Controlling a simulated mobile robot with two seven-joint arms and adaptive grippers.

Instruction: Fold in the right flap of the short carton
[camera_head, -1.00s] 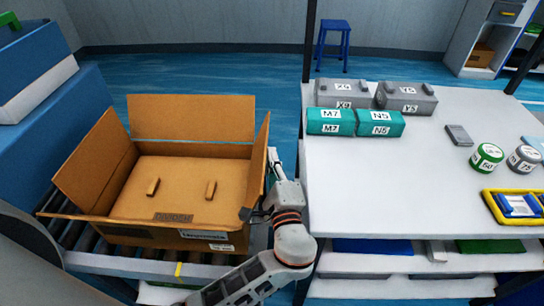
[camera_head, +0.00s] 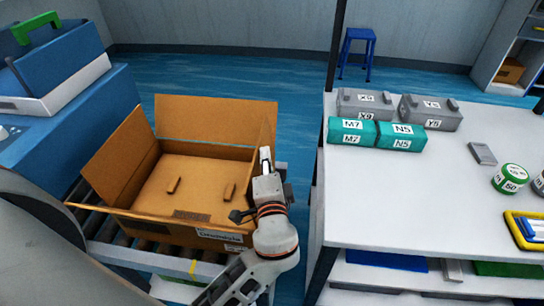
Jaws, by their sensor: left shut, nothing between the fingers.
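The short carton (camera_head: 112,213) is an open brown cardboard box on a roller conveyor at the left. Its back flap (camera_head: 213,118) stands up, its left flap (camera_head: 122,156) leans outward and its front flap sticks out toward me. Its right flap (camera_head: 266,134) stands near upright along the right side, partly hidden by my gripper. Inside lies a flat cardboard surface with two small tabs. My left gripper (camera_head: 265,158) is shut and empty, at the right flap's outer side near its front end; I cannot tell whether it touches. My right gripper is not in view.
A white table (camera_head: 446,186) stands to the right, with grey boxes (camera_head: 430,112), teal boxes (camera_head: 375,134), a green-labelled can (camera_head: 509,179) and a yellow tray (camera_head: 527,228). A blue machine (camera_head: 65,130) stands left of the conveyor. A narrow floor gap separates conveyor and table.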

